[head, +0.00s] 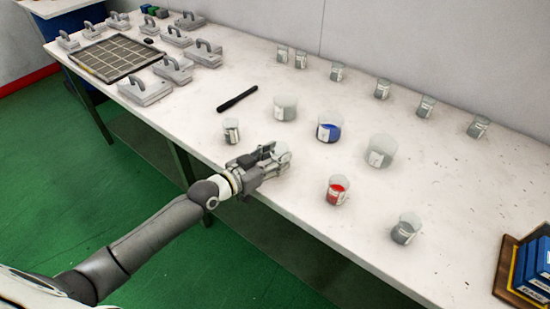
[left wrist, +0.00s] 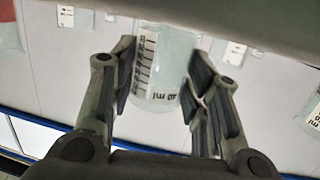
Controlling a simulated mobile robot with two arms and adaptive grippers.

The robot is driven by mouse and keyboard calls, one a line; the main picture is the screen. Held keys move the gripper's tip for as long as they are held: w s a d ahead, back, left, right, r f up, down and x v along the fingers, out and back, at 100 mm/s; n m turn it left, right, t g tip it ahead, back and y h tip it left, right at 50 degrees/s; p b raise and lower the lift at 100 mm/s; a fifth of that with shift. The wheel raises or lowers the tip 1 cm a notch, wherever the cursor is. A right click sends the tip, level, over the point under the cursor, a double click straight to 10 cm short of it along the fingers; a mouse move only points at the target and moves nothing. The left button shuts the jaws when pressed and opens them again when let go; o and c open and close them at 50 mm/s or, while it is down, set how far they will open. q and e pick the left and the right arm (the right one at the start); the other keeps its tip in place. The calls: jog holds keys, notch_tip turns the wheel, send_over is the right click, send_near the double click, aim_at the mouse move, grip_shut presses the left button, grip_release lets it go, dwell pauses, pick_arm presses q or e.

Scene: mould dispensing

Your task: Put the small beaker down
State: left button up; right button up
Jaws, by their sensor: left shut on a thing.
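The small beaker (head: 282,162) is clear glass and sits in my left gripper (head: 273,156), near the front edge of the white table in the head view. In the left wrist view the beaker (left wrist: 162,62) shows its printed scale between the two fingers of the gripper (left wrist: 160,75), which is shut on it. Its top part there is cut off by a pale band. I cannot tell whether its base touches the table. It looks empty. My right gripper is not in view.
Close by stand a beaker with blue liquid (head: 329,128), one with red (head: 338,191), clear beakers (head: 381,151) (head: 285,107) and a small grey-filled one (head: 232,131). A black pen-like rod (head: 237,98) lies behind. Several beakers line the back. The table (head: 440,205) has bare room at right.

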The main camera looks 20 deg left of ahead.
pick_arm(q)
jog(key=shift+f, duration=0.2)
jog(key=shift+f, duration=0.2)
jog(key=o, duration=1)
jog(key=shift+c, duration=0.2)
jog(key=shift+o, duration=0.4)
jog(key=shift+r, duration=0.1)
